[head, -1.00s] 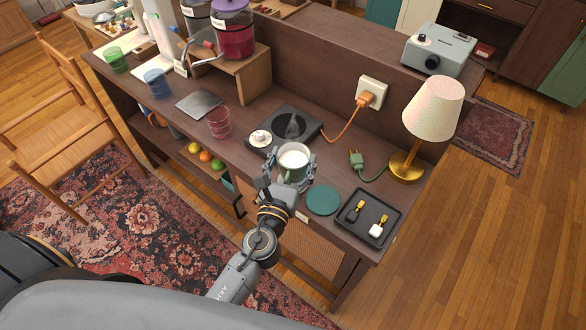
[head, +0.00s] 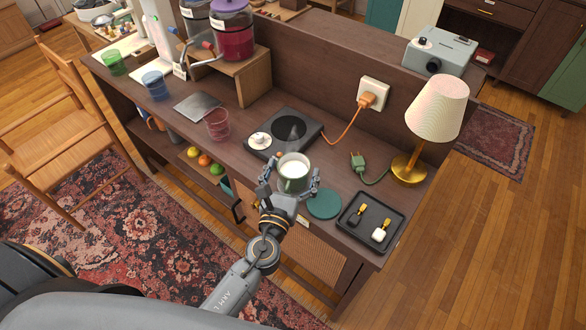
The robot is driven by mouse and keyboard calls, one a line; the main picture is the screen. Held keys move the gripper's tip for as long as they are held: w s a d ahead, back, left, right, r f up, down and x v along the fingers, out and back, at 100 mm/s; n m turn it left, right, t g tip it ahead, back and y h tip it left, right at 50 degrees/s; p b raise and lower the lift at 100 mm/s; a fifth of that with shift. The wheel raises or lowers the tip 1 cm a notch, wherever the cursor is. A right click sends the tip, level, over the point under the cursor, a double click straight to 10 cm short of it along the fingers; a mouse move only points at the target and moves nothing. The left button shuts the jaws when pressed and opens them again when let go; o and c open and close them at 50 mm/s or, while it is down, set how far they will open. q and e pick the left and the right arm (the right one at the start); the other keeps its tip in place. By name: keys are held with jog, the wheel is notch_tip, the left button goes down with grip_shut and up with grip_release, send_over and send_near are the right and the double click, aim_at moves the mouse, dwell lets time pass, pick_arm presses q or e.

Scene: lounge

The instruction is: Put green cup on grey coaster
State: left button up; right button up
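A flat grey square (head: 198,105), which looks like the grey coaster, lies bare on the table to the left, beyond a reddish glass. A round teal coaster (head: 324,203) lies close to the right of the gripper. My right gripper is not in view.
The reddish glass (head: 217,124) stands between cup and grey square. A blue glass (head: 156,85) and green glass (head: 114,62) stand farther left. A black tray (head: 370,216) and lamp (head: 436,108) are at right.

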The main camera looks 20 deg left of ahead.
pick_arm(q)
jog(key=shift+r, duration=0.15)
jog(key=s+b, duration=0.3)
jog(key=s, duration=0.8)
jog(key=s+a+f+n+g, duration=0.1)
jog(key=s+f+n+g, duration=0.3)
jog(key=f, duration=0.8)
jog(key=s+a+f+n+g, duration=0.1)
jog(key=s+f+n+g, duration=0.35)
jog(key=f, duration=0.75)
jog(key=s+a+f+n+g, duration=0.15)
jog(key=f+n, duration=0.45)
jog(key=f, duration=0.7)
jog(key=s+a+f+n+g, duration=0.2)
jog(key=s+f+n+g, duration=0.1)
jog(key=s+f+n, duration=0.4)
jog(key=s+a+f+n+g, duration=0.3)
jog(key=s+f+n, duration=0.5)
jog(key=s+n, duration=0.3)
jog(key=s+g, duration=0.1)
jog(key=s, duration=0.2)
jog(key=shift+s+f+n+h, duration=0.3)
jog(key=shift+s+n, duration=0.05)
jog(key=shift+s, duration=0.05)
